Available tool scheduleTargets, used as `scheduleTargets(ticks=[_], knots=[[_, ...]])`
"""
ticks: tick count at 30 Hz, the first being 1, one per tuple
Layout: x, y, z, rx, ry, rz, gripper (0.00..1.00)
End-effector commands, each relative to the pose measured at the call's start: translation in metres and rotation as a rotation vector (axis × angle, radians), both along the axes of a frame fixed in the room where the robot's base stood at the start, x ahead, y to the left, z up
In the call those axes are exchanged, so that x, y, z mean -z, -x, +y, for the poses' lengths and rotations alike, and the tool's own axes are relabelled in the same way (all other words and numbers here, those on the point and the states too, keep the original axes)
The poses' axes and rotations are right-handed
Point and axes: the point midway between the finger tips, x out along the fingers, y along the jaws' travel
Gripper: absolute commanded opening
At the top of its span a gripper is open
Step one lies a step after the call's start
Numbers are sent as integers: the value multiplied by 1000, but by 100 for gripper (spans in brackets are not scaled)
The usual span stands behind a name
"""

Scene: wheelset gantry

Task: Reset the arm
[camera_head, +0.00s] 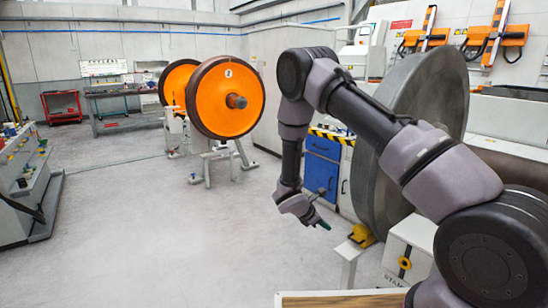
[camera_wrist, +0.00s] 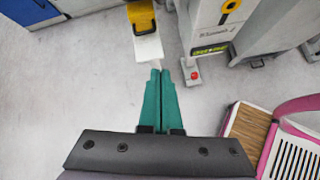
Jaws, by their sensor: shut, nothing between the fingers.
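My arm reaches forward on the right side of the head view and bends down at the elbow. My gripper (camera_head: 322,225) hangs above the floor, left of a large grey wheel (camera_head: 440,95). In the wrist view, the green fingers of my gripper (camera_wrist: 158,72) are together, with nothing between them. They point toward a white stand with a yellow block on top (camera_wrist: 140,14), and appear apart from it.
An orange wheelset (camera_head: 225,97) stands on supports at the back. A blue cabinet (camera_head: 322,165) is behind my forearm. A white box (camera_head: 408,250) stands near my arm. A workbench (camera_head: 25,190) is at left. The middle floor is clear.

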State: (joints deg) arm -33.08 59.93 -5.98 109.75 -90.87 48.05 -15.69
Motion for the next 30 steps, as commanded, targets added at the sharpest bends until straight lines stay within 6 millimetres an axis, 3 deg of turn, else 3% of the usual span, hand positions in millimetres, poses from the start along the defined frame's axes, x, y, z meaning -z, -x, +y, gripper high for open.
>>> scheduleTargets(ticks=[8,14,21,30], knots=[[-95,-1,-22,282,-145,-139,0],[-192,20,-50,606,-326,-282,0],[-292,69,-76,978,-571,-434,0],[-388,150,-90,1397,-919,-581,0]])
